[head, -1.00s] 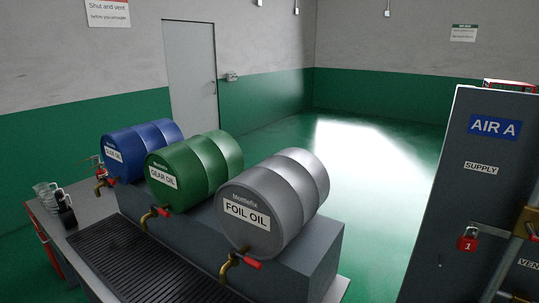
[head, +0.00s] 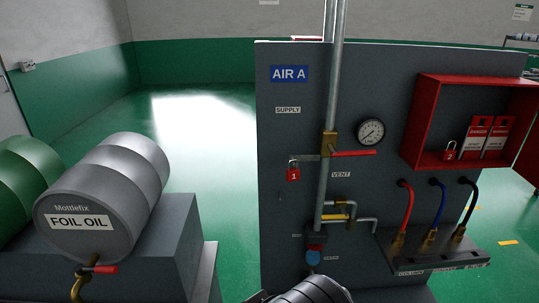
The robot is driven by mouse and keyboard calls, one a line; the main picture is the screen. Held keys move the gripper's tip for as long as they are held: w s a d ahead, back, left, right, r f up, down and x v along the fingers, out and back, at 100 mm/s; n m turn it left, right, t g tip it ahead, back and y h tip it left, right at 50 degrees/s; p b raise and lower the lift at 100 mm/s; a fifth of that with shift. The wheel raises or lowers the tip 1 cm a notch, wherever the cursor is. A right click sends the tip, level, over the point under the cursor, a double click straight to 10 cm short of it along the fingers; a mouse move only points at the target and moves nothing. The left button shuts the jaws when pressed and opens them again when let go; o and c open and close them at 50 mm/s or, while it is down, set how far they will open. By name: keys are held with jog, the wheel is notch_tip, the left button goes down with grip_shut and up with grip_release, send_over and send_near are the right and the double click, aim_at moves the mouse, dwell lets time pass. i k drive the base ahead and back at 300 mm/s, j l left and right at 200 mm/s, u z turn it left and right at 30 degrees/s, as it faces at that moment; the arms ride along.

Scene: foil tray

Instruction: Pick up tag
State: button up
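Two red and white tags stand side by side in an open red box (head: 411,125) on the grey AIR A panel: the left tag (head: 475,137) and the right tag (head: 497,137). Their small print is too small to read. A red padlock marked 2 (head: 449,151) is in the box, left of the tags. My gripper's fingers are not in view. A dark ribbed part at the bottom edge may be my arm; I cannot tell.
The panel (head: 285,215) carries a vertical pipe (head: 329,100), a gauge (head: 370,132), a red-handled valve (head: 352,153) and a red padlock marked 1 (head: 293,174). Hoses (head: 409,205) rise from a ledge (head: 440,252) below the box. A FOIL OIL drum (head: 125,185) is left; green floor (head: 215,125) lies behind.

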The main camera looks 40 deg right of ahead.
aim_at(476, 136)
jog(key=z, duration=2.55)
